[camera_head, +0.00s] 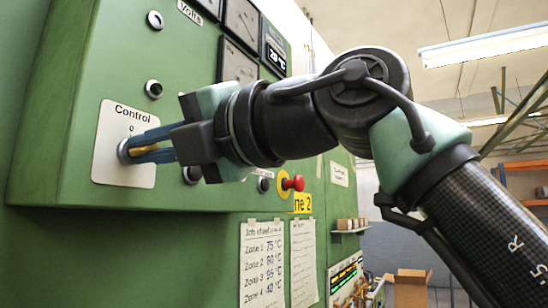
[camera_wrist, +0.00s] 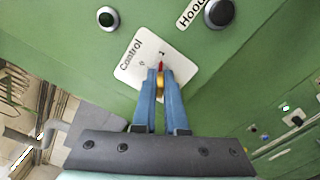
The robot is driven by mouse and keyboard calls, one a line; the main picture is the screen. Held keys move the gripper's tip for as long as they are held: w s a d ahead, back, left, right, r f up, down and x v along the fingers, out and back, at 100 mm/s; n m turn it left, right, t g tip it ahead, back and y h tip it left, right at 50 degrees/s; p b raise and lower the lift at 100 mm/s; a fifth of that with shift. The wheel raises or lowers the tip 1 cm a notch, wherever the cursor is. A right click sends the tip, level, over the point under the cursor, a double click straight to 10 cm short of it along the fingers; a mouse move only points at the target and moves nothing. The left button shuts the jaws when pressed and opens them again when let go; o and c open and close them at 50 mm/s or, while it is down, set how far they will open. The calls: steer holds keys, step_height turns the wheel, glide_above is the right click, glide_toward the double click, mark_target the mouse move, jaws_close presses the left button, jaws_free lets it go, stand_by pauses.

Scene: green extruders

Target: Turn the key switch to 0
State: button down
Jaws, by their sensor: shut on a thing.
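The key switch (camera_head: 125,151) sits on a white plate (camera_head: 112,165) marked "Control", on the green panel. Its yellow key (camera_head: 145,150) shows between the two blue fingers of my gripper (camera_head: 138,148). In the wrist view, my gripper (camera_wrist: 160,84) is shut on the yellow key (camera_wrist: 160,82), with one finger on each side. A red mark (camera_wrist: 160,66) at the key's front points up toward a mark that looks like 1. The 0 is to its left on the plate (camera_wrist: 128,72). The fingers hide much of the switch body.
A red emergency button (camera_head: 293,183) on a yellow ring is right of my gripper. Round switches (camera_head: 154,89) and gauges (camera_head: 241,22) are above. Paper sheets (camera_head: 262,262) hang below. In the wrist view, a dark knob (camera_wrist: 219,13) is beside the plate.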

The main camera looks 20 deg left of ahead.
steer(key=n, duration=0.5)
steer(key=shift+r+n, duration=0.1)
steer(key=shift+n, duration=0.3)
steer(key=n, duration=0.6)
steer(key=shift+s, duration=0.2)
stand_by(0.3)
steer(key=c, duration=1)
jaws_free()
steer(key=shift+o, duration=0.2)
